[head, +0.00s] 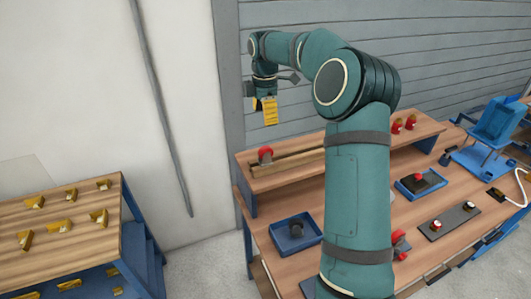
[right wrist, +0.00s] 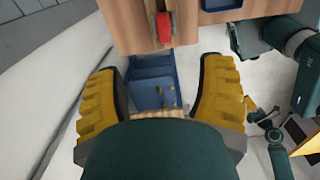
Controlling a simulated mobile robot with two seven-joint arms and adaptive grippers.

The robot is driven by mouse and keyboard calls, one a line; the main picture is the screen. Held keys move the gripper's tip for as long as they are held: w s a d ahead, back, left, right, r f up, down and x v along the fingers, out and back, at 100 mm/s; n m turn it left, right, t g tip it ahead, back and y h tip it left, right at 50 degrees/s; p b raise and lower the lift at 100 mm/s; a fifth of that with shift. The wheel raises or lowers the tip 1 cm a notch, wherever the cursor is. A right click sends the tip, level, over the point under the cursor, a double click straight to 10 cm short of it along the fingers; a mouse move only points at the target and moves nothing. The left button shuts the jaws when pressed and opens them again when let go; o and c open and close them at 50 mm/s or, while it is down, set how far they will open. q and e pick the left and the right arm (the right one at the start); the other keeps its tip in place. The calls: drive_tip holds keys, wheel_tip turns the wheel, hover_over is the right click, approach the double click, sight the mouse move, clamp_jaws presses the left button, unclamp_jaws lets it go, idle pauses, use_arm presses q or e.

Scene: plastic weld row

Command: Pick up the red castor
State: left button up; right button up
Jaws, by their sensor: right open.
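A red castor (head: 265,155) stands at the left end of the raised wooden shelf, by a wooden strip. A red castor (right wrist: 164,27) also shows near the shelf edge in the right wrist view, ahead of my right gripper. My right gripper (head: 268,110) hangs in the air above and behind that shelf end, apart from the castor. Its yellow fingers (right wrist: 160,100) are spread with nothing between them. In the right wrist view, small teal and yellow parts at the right may be my left arm; its jaws are too small to read.
More red castors stand on the shelf (head: 397,126), on a blue tray (head: 403,192) and beside my arm (head: 400,243). A grey plate (head: 452,218) holds white-topped castors. A left table (head: 75,205) carries yellow brackets.

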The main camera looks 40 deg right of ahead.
sight(266, 147)
wheel_tip(266, 147, down, 8)
drive_tip(key=shift+f+b, duration=0.1)
drive_tip(key=shift+b, duration=0.55)
drive_tip(key=shift+s+a+f+b, duration=0.1)
drive_tip(key=shift+s+f+b, duration=0.1)
drive_tip(key=shift+f, duration=1.2)
drive_tip(key=shift+s+a+f+b, duration=0.1)
drive_tip(key=shift+f+b, duration=0.1)
drive_tip(key=shift+f, duration=1.15)
drive_tip(key=shift+c, duration=0.2)
clamp_jaws()
